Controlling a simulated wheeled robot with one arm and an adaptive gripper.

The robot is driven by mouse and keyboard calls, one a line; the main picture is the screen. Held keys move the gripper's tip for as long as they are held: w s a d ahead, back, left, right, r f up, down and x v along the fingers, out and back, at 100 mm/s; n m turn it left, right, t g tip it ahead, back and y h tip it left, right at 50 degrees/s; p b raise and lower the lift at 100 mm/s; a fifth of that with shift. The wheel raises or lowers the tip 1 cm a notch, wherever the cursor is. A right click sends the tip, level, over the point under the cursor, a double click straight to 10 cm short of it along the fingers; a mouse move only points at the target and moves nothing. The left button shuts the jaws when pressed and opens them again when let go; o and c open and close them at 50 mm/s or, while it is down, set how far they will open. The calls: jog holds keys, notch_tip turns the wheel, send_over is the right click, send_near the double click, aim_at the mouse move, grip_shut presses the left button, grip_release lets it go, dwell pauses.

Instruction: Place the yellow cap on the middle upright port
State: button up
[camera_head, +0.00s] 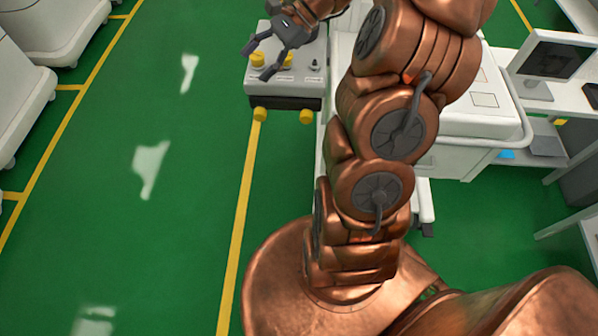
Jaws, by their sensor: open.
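A grey-white block (290,90) with a dark lower edge stands at the top centre of the head view. On its top, a yellow cap (287,60) appears to sit at the middle upright port, which is hidden under it. Another yellow cap (257,58) shows at the left upright port. The right upright port (315,66) is bare, grey and dark. My gripper (257,61) is open, its dark fingers spread at the block's left end. The left cap shows between the fingertips; I cannot tell the height gap or any contact.
Two yellow caps, left (260,114) and right (306,116), stick out from the block's front. A white cart (470,125) stands to the right, behind my arm. A monitor (548,62) is farther right. White carts (25,100) line the left. Green floor (120,180) between is clear.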

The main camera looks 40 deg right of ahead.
jog(key=s+a+r+n+g+h, duration=0.2)
jog(key=s+a+n+g+h, duration=0.2)
jog(key=s+a+n, duration=0.65)
jog(key=s+f+n+h, duration=0.2)
jog(key=s+n+h, duration=0.4)
jog(key=s, duration=1.2)
jog(key=shift+f, duration=0.3)
jog(key=shift+r, duration=0.1)
